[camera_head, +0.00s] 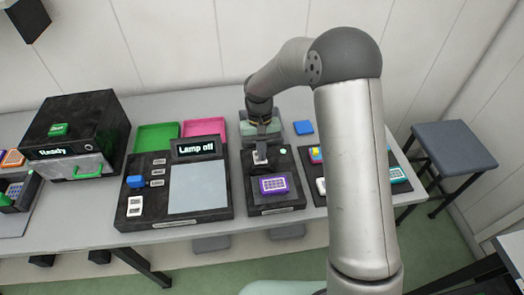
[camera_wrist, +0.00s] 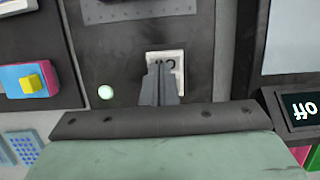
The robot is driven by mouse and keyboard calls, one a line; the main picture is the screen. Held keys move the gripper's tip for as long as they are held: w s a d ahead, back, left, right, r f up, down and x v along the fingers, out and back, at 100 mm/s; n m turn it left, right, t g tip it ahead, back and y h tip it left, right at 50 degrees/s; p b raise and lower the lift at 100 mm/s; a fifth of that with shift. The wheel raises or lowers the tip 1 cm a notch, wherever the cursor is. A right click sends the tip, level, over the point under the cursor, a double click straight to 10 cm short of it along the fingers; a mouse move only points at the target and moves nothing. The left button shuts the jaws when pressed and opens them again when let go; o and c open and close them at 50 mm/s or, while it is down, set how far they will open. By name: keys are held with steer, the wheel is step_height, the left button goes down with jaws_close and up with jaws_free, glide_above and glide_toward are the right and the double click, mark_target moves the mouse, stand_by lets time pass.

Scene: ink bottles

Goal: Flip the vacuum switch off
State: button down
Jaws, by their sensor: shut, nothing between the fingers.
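The switch, a white plate (camera_wrist: 180,58) with a grey centre, sits on a dark panel (camera_wrist: 115,35) in the wrist view. My gripper (camera_wrist: 161,72) is shut and empty, its fingertips over the lower part of the switch. The fingers hide much of the rocker, so I cannot tell which way it is set or whether they touch it. In the head view my gripper (camera_head: 261,158) reaches down to the same switch at the back of the dark panel (camera_head: 256,205). A pale green round light (camera_wrist: 105,92) is beside the switch; it also shows in the head view (camera_head: 283,151).
A purple item (camera_head: 274,186) lies on the panel's front. Left is a lamp panel with a screen (camera_head: 196,149) reading "Lamp off". Green (camera_head: 155,137) and pink (camera_head: 204,127) trays stand behind it. A black box (camera_head: 75,135) reading "Ready" is further left. Coloured items lie right.

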steer(key=shift+w+r, duration=0.2)
steer(key=shift+w, duration=0.3)
steer(key=p+v, duration=0.2)
steer(key=v, duration=0.1)
steer(key=p+v, duration=0.1)
steer(key=shift+s+r, duration=0.3)
steer(key=shift+r, duration=0.15)
steer(key=b+v, duration=0.2)
steer(key=v, duration=0.6)
steer(key=shift+r, duration=0.35)
